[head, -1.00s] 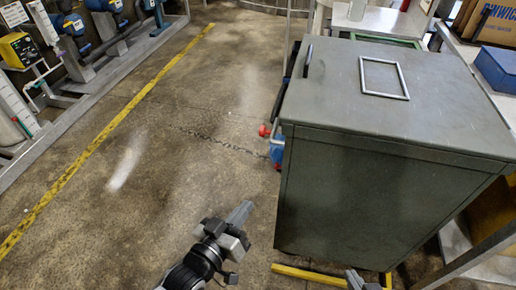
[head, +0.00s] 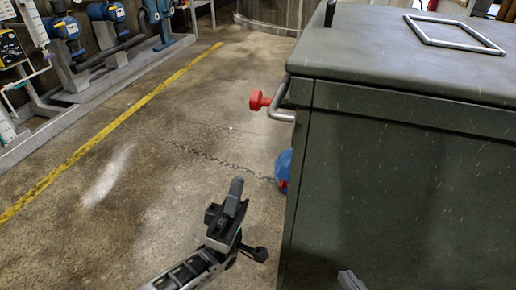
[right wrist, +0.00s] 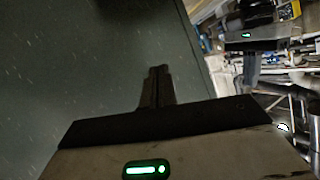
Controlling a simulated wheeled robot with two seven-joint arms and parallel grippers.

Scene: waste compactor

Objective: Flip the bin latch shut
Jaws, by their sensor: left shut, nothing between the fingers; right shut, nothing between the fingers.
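The bin is a large dark green metal box (head: 390,180) filling the right of the head view; its wall (right wrist: 110,60) also fills the left of the right wrist view. A bent grey bar (head: 280,104) with a red knob (head: 258,100) sticks out from its left side near the top; it looks like the latch. My left gripper (head: 236,188) is shut and empty, pointing up, below and left of the knob and apart from it. My right gripper (head: 350,281) shows only its tip at the bottom edge, before the bin's front. In the right wrist view (right wrist: 158,72) it is shut and empty.
A blue part with some red (head: 283,168) shows low beside the bin. A square grey frame (head: 455,34) lies on the lid. The floor left of the bin is open up to a yellow line (head: 110,140). Blue pumps and pipes (head: 65,27) stand beyond it.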

